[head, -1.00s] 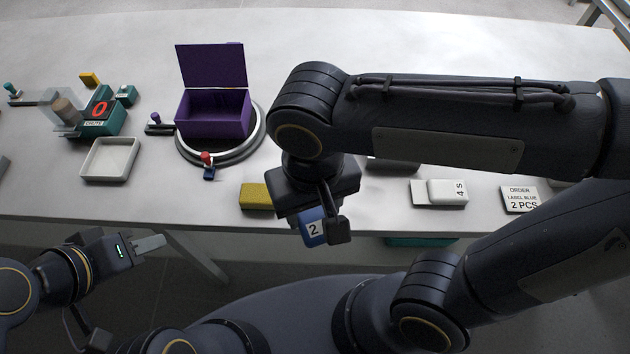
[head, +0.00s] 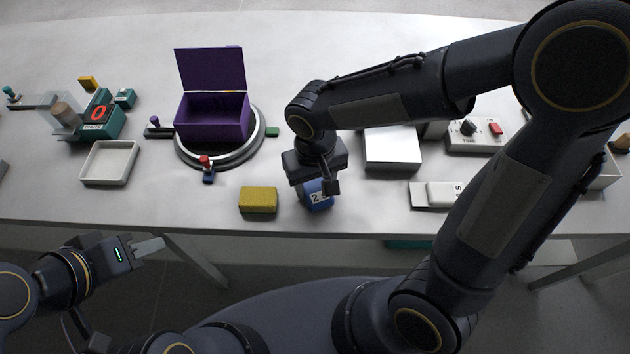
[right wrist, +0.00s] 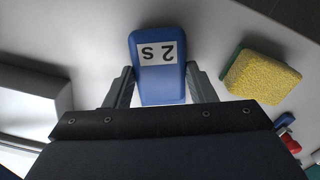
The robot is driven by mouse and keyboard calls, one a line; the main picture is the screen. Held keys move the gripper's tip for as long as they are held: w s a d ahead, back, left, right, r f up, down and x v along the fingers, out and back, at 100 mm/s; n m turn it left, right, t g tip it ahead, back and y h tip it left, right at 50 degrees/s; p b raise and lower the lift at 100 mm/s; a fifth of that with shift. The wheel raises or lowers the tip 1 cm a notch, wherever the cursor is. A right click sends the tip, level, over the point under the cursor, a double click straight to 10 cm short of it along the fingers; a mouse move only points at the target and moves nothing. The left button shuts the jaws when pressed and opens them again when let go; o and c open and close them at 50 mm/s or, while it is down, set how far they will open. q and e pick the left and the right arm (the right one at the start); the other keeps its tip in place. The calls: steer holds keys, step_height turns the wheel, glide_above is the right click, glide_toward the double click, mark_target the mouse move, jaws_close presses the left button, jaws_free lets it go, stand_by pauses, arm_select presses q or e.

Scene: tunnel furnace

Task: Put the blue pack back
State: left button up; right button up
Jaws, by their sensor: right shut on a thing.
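The blue pack (head: 318,201) has a white label reading "2 S". It is at the front part of the table, right of the yellow sponge. My right gripper (head: 316,188) is shut on the pack from above, and in the head view it hides part of it. In the right wrist view the pack (right wrist: 160,80) sits between the two fingers, over or on the table; I cannot tell if it touches the surface. My left gripper (head: 150,247) is low at the left, in front of the table edge, empty, with its fingers seen side-on.
A yellow sponge (head: 258,199) lies just left of the pack. A purple open box (head: 213,117) stands on a round turntable (head: 258,143). A white tray (head: 109,162) is at left. A silver box (head: 392,150) and a white pack (head: 443,195) are at right.

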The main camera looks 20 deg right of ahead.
steer(key=shift+f, duration=0.2)
steer(key=o, duration=0.6)
steer(key=shift+f, duration=0.1)
steer(key=o, duration=0.5)
